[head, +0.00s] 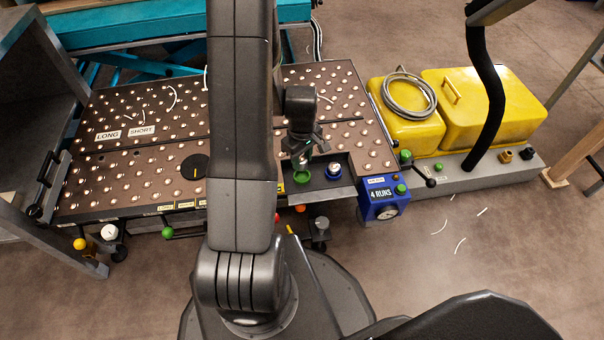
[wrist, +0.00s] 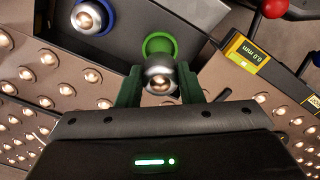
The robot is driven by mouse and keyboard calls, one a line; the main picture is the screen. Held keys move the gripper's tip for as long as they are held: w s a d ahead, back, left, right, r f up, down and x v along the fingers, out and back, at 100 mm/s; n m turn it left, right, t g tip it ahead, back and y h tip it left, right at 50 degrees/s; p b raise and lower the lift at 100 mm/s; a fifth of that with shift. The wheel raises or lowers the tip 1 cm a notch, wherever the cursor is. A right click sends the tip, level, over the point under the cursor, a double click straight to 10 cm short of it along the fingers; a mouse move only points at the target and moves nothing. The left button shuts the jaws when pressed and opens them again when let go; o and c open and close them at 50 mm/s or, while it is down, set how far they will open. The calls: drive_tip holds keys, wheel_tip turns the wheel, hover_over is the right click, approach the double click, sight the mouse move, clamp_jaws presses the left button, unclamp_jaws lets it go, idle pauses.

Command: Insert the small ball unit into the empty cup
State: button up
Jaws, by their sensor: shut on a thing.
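My gripper (wrist: 161,88) is shut on a small ball unit (wrist: 160,78), a silver housing with a shiny ball, held between its green fingers. A green cup (wrist: 158,44) lies just past the unit in the wrist view and is partly hidden by it. In the head view the green cup (head: 302,178) is in the dark tray, just below my gripper (head: 303,158). I cannot tell whether the unit touches the cup. A blue cup (head: 334,177), also in the wrist view (wrist: 108,18), holds another ball unit (wrist: 88,17).
The dark tray (head: 325,182) is at the front edge of the ball-studded table (head: 140,160). A blue box reading "4 RUNS" (head: 381,195) is right of the tray.

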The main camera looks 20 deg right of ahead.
sight(302, 169)
wheel_tip(302, 169, down, 6)
drive_tip(key=shift+r+b, duration=0.2)
drive_tip(key=shift+b, duration=0.65)
drive_tip(key=o, duration=1)
drive_tip(key=shift+r, duration=0.1)
drive_tip(key=shift+o, duration=0.2)
wheel_tip(302, 169, up, 12)
drive_tip(key=p, duration=0.5)
wheel_tip(302, 169, down, 12)
drive_tip(key=b, duration=0.5)
drive_tip(key=shift+f, duration=0.25)
wheel_tip(302, 169, up, 5)
drive_tip(key=shift+f+p, duration=0.15)
drive_tip(key=shift+p, duration=0.85)
drive_tip(key=shift+r, duration=0.7)
